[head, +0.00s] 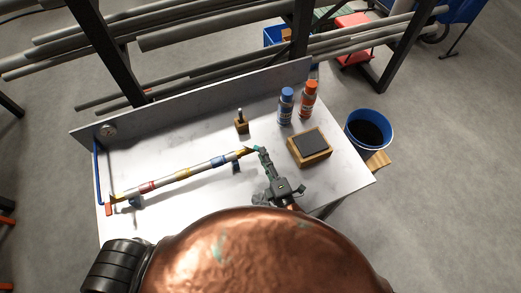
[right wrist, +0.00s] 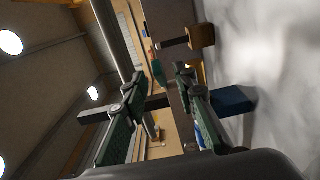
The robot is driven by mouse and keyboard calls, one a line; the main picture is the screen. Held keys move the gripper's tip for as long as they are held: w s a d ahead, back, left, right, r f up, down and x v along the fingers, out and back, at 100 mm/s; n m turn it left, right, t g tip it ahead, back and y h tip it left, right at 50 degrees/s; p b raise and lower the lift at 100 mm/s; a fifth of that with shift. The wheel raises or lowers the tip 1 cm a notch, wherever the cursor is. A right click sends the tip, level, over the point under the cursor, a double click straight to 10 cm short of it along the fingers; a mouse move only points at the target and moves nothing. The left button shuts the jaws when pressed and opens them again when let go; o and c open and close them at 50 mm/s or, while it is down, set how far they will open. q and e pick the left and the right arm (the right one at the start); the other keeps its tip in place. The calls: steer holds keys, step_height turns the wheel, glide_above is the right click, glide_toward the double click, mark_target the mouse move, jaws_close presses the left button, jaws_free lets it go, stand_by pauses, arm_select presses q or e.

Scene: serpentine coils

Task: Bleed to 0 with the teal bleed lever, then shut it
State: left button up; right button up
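A banded pipe (head: 185,174) in white, yellow, red and blue runs across the workbench, with a yellow right end (head: 246,152). The small teal lever (right wrist: 158,72) shows between my right fingers in the right wrist view. In the head view it is hard to separate from the fingertips. My right gripper (head: 263,156) is at the pipe's right end. In the right wrist view its fingers (right wrist: 160,78) stand apart around the lever; I cannot tell whether they touch it. A round gauge (head: 109,130) sits on the back panel; its reading is too small to tell. My left gripper is out of view.
The workbench (head: 335,170) carries a blue bottle (head: 286,106), an orange bottle (head: 308,101), a wooden block with a dark top (head: 311,143) and a small wooden stand (head: 241,126). A blue bucket (head: 369,128) stands off the right edge. Pipe racks (head: 180,80) lie behind.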

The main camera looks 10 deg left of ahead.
steer(key=v, duration=0.8)
steer(key=shift+s, duration=0.25)
steer(key=shift+d, duration=0.15)
steer(key=shift+c, duration=0.2)
